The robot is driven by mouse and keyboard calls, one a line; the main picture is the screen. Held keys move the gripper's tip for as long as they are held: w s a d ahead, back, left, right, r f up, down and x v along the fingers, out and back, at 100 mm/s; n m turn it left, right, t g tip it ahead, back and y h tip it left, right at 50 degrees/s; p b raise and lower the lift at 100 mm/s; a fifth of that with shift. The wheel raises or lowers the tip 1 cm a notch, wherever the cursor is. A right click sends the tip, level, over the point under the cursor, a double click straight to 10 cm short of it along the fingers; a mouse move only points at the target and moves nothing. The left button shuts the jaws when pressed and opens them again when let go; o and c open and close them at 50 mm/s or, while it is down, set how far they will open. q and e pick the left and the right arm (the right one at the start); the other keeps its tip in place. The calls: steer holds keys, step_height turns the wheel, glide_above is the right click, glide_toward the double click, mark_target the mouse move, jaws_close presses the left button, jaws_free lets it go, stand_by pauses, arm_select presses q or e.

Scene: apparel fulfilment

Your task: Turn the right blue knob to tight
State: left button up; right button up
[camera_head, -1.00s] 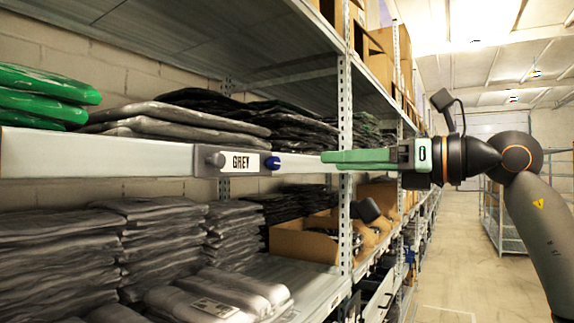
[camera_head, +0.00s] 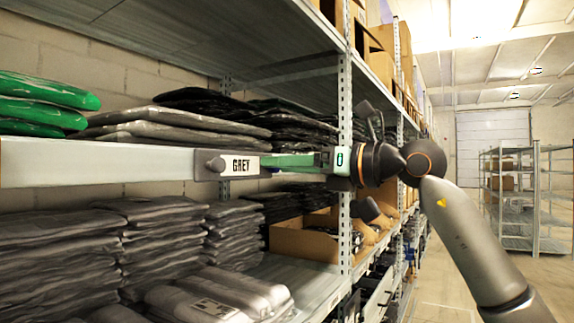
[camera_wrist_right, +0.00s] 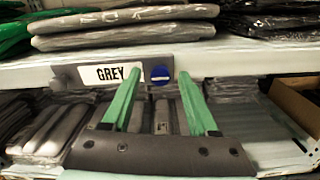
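The right blue knob (camera_wrist_right: 160,75) sits at the right end of the grey label holder on the shelf edge, with a pale horizontal mark across its face. In the head view it is hidden behind my right gripper (camera_head: 268,161). The "GREY" label (camera_head: 240,164) is just left of it and also shows in the right wrist view (camera_wrist_right: 112,75). My right gripper's green fingers are apart, one on each side of the knob in the right wrist view. Whether they touch it I cannot tell. My left gripper is not in view.
A grey knob (camera_head: 215,164) is at the label's left end. Folded dark garments (camera_head: 170,240) fill the shelf below, and green packs (camera_head: 40,100) lie above. A metal upright (camera_head: 344,220) and a cardboard box (camera_head: 300,240) stand to the right. The aisle is open.

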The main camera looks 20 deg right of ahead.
jaws_close()
stand_by(0.3)
steer(key=shift+m, duration=0.4)
steer(key=m+p, duration=0.2)
steer(key=m, duration=1.4)
steer(key=shift+m, duration=0.7)
